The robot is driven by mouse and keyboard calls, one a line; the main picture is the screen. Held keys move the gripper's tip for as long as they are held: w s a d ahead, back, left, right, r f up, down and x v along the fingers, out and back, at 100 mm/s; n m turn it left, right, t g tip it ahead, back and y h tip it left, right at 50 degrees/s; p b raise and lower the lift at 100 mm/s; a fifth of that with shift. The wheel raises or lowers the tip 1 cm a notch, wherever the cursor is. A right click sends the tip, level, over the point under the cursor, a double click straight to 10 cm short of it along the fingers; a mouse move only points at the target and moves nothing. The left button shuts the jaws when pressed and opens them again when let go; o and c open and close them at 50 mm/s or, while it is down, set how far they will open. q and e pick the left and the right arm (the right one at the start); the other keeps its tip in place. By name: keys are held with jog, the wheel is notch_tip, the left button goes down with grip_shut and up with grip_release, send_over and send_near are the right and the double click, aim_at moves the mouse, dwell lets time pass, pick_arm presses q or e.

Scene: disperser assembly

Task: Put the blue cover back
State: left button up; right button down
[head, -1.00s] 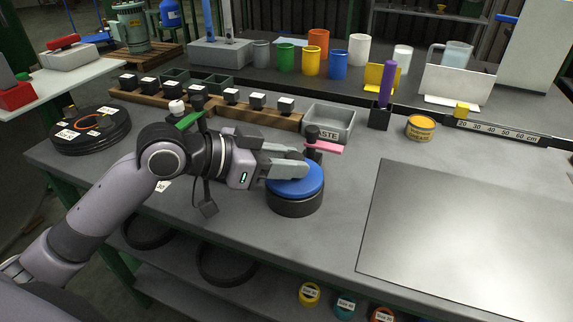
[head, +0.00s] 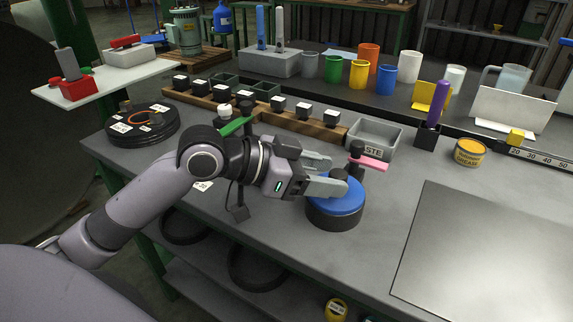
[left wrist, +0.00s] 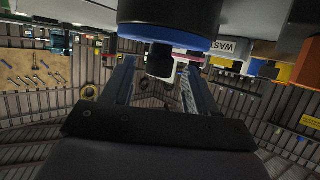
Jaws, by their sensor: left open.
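The blue cover (head: 338,202) sits on a round black base (head: 334,217) near the middle of the bench. It also shows at the top of the left wrist view (left wrist: 185,40). A small dark knob (left wrist: 160,62) stands out from the cover's top. My left gripper (head: 339,176) is open just above the cover, its two fingers spread on either side of the knob. In the left wrist view there is a gap between the knob and each finger. My right gripper is not in view.
A black post with a pink bar (head: 372,163) stands just behind the cover. The grey waste bin (head: 373,138) and a wooden rack of black blocks (head: 318,124) lie farther back. A flat grey plate (head: 490,255) covers the right side.

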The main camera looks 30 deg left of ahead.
pick_arm(q)
jog(key=v, duration=1)
jog(key=shift+s+r+b, duration=0.15)
jog(key=shift+s+b, duration=0.1)
jog(key=shift+b, duration=0.2)
jog(key=shift+a, duration=0.15)
